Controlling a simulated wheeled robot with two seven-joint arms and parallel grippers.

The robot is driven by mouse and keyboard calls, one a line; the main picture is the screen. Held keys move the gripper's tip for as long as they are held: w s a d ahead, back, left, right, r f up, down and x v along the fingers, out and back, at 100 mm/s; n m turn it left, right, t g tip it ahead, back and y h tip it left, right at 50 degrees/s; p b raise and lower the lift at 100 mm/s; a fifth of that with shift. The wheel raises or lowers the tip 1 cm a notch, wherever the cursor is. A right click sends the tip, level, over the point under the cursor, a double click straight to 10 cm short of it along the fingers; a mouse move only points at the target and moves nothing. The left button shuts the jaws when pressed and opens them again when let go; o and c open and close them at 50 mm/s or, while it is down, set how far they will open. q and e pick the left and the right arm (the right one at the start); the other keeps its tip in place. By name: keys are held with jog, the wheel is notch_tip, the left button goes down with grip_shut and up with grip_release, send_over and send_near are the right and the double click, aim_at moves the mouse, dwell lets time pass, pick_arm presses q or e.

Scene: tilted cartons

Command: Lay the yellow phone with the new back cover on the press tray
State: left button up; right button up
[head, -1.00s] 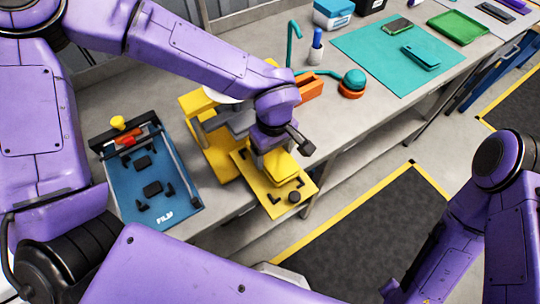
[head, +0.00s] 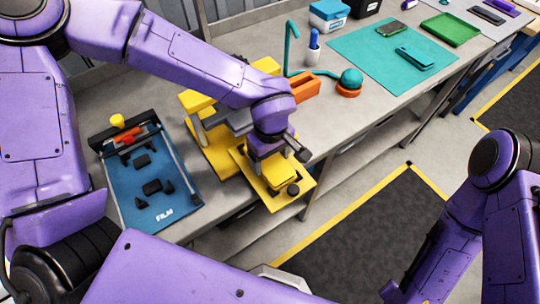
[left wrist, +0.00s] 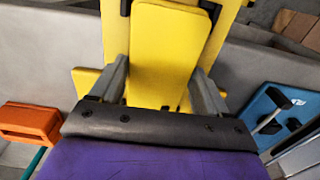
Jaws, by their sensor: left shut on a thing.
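My left gripper (head: 270,155) is shut on the yellow phone (head: 275,177), just over the yellow press tray (head: 303,189). The phone also shows in the left wrist view (left wrist: 165,50) as a flat yellow slab between the two grey fingers. Its far end reaches over the yellow tray and press parts. The gripper hides part of the tray in the head view, and I cannot tell whether the phone touches it. The tray has a dark knob near its front corner. My right arm is at the right edge; its gripper is out of view.
The yellow press body (head: 207,145) stands behind the tray. A blue film board (head: 150,190) lies to its left. An orange block (head: 305,88), a teal-domed orange pot (head: 349,84) and a teal mat (head: 385,45) are on the bench farther right. The bench edge is close to the tray.

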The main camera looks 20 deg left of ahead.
pick_arm(q)
jog(key=shift+w+a+f, duration=0.1)
jog(key=shift+w+f, duration=0.05)
jog(key=o, duration=1.7)
notch_tip(320, 180, up, 11)
jog(key=shift+f, duration=0.2)
